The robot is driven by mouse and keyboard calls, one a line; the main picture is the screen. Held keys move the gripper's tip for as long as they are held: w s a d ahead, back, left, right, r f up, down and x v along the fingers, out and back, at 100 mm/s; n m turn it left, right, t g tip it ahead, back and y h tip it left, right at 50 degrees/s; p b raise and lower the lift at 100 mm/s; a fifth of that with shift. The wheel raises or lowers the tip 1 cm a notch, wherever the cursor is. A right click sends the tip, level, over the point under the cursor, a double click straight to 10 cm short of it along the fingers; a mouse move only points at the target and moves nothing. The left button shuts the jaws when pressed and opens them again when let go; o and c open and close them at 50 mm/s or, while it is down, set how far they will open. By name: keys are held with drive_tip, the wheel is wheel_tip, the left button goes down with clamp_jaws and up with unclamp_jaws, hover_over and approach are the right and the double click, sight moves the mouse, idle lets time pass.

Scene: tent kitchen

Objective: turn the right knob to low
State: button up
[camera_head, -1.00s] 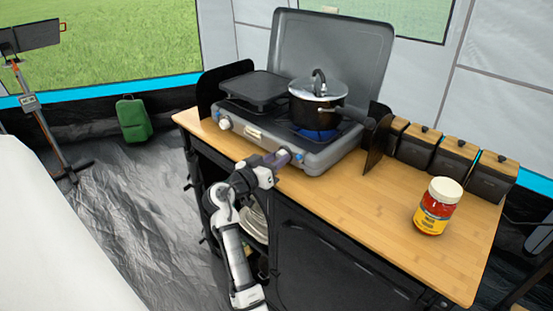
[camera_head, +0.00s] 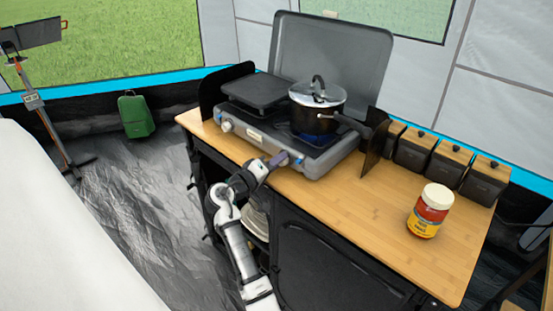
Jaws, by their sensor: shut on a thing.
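The grey camping stove (camera_head: 262,137) stands on the wooden counter with its lid raised. A left knob (camera_head: 226,125) shows on its front panel. The right knob (camera_head: 299,162) is at the right end of the front panel, mostly hidden by my gripper. My gripper (camera_head: 286,158) reaches up from the front and is shut on the right knob. A blue flame (camera_head: 322,140) shows under the black pot (camera_head: 317,108) on the right burner. The knob's exact angle is too small to tell.
A dark griddle plate (camera_head: 256,91) covers the left burner. The pot's handle points right, toward the side windscreen (camera_head: 377,142). Dark canisters (camera_head: 414,150) and a red and yellow jar (camera_head: 430,211) stand on the counter (camera_head: 350,205) to the right. The counter front is clear.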

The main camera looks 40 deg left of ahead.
drive_tip(key=shift+n+p, duration=0.3)
drive_tip(key=shift+n, duration=0.3)
drive_tip(key=o, duration=1)
drive_tip(key=shift+c, duration=0.2)
drive_tip(key=shift+f, duration=0.1)
